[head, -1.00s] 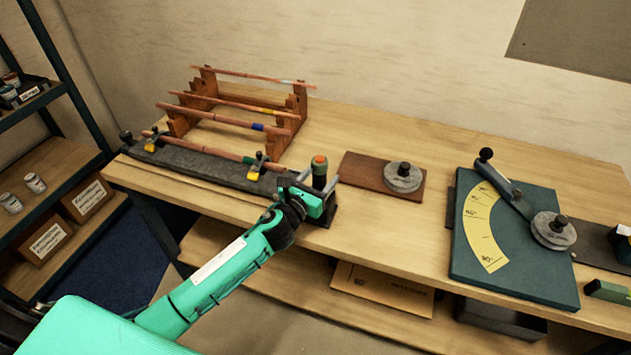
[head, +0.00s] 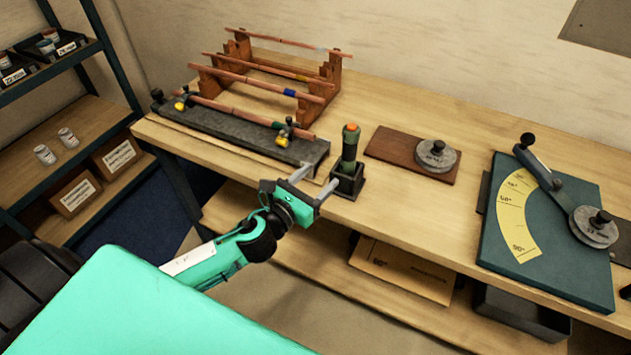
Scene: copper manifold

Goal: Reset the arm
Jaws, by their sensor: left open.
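My left gripper (head: 317,182) is open and empty at the front edge of the workbench, its two grey fingers apart and pointing toward the bench. It is left of and in front of a dark green tool with an orange band (head: 350,147), which stands upright in a small black holder (head: 347,184). The gripper appears apart from the tool. My left arm (head: 215,262) comes in from the lower left. My right gripper is not in view.
A grey clamp bar (head: 240,130) holds a copper tube. A wooden rack (head: 200,80) bears several copper tubes behind it. A brown board (head: 400,150) with a round weight (head: 436,156) and a teal angle-scale bender (head: 560,250) stand to the right. Shelves (head: 85,130) are at left.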

